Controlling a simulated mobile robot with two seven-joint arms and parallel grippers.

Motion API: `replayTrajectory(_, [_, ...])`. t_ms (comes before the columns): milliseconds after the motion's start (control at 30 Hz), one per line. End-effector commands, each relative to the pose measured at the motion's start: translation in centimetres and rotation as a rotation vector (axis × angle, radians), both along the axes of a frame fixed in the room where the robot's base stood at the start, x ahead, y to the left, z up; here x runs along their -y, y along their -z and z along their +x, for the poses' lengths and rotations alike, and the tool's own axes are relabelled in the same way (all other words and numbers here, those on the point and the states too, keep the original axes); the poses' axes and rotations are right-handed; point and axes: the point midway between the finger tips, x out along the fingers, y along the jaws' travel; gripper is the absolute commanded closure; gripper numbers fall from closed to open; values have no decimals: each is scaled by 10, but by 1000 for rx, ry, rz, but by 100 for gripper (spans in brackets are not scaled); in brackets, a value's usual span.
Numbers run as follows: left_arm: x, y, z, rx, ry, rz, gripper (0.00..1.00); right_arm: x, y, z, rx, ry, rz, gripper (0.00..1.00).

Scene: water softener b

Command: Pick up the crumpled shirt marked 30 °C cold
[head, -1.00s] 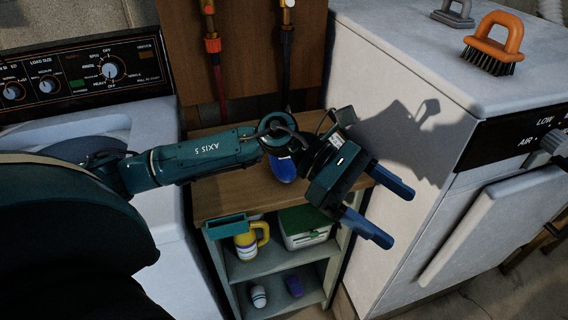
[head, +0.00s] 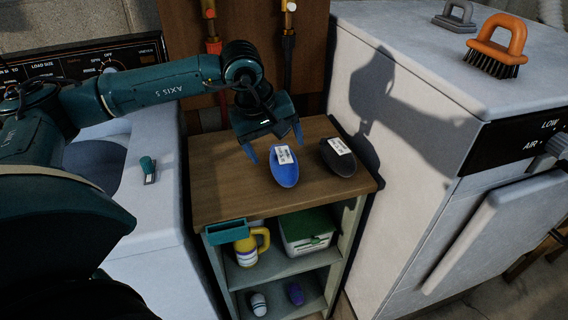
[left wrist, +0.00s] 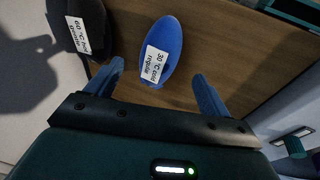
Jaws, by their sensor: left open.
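The crumpled shirt marked 30 °C cold is a blue, oval bundle with a white label (head: 287,174). It lies on the wooden shelf top (head: 230,187). In the left wrist view the blue bundle (left wrist: 168,38) shows its label, which reads 30 °C and regular. My left gripper (head: 275,143) is open and points down at the near-wall end of the blue bundle. In the left wrist view its two fingers (left wrist: 158,72) stand apart on either side of the label end. The fingers hold nothing. My right gripper is out of view.
A black bundle (head: 337,160) with a white label marked 60 °C lies just right of the blue one; it also shows in the left wrist view (left wrist: 80,22). The dryer (head: 400,130) rises at right, the washer (head: 150,245) at left. A teal tray (head: 226,232) juts from the shelf front.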

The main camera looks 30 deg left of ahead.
Motion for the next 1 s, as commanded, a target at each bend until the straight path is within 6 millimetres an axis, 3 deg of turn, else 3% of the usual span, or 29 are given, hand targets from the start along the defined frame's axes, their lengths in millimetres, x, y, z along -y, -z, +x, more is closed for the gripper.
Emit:
replayTrajectory(233, [0, 18, 8, -4, 0, -1, 19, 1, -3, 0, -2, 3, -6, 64])
replayTrajectory(500, [0, 52, 22, -1, 1, -1, 19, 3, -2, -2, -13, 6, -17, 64])
replayTrajectory(767, [0, 57, 24, 0, -1, -2, 19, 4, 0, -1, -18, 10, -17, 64])
replayTrajectory(1000, [0, 56, 24, 0, -1, -2, 36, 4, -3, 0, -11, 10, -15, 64])
